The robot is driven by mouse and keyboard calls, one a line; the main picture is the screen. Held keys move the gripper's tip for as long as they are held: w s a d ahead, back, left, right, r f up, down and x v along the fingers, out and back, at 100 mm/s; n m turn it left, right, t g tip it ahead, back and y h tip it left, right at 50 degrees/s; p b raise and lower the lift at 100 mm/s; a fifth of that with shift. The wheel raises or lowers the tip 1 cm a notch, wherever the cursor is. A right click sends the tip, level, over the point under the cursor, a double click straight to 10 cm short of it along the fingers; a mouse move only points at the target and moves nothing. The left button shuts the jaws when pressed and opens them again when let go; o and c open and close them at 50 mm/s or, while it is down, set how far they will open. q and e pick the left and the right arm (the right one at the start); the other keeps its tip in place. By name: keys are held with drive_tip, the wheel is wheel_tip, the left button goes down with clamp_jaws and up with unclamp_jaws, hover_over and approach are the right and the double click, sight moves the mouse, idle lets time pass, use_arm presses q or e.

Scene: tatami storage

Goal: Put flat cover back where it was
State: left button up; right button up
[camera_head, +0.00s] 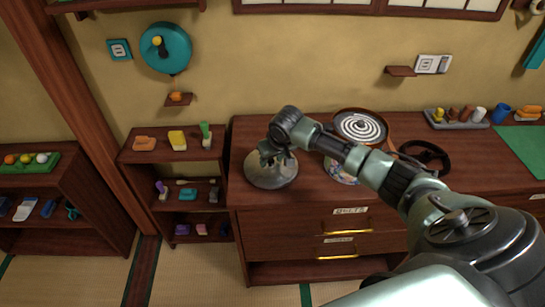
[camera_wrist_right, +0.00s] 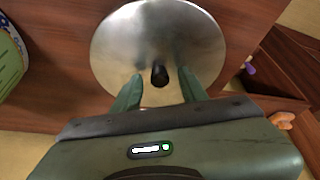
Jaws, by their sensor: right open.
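The flat cover (camera_head: 262,178) is a round grey metal lid on the left end of the dark wooden cabinet top. In the right wrist view the cover (camera_wrist_right: 125,45) fills the upper middle, with a black knob (camera_wrist_right: 159,75) at its centre. My right gripper (camera_head: 273,156) is over the cover in the head view. In the wrist view its two green fingers (camera_wrist_right: 160,82) are open, one on each side of the knob, with gaps showing. I cannot tell how deep the fingertips reach. My left gripper is not in view.
A round pan with a white spiral (camera_head: 360,126) stands behind my right arm. A patterned plate (camera_head: 336,169) is partly hidden by the arm. A dark ring-shaped thing (camera_head: 425,147) lies further right. A lower shelf unit (camera_head: 165,155) with small items stands left of the cabinet (camera_head: 285,222).

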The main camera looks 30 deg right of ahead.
drive_tip(key=b+v, duration=0.1)
drive_tip(key=v, duration=1.1)
drive_tip(key=shift+a+r, duration=0.1)
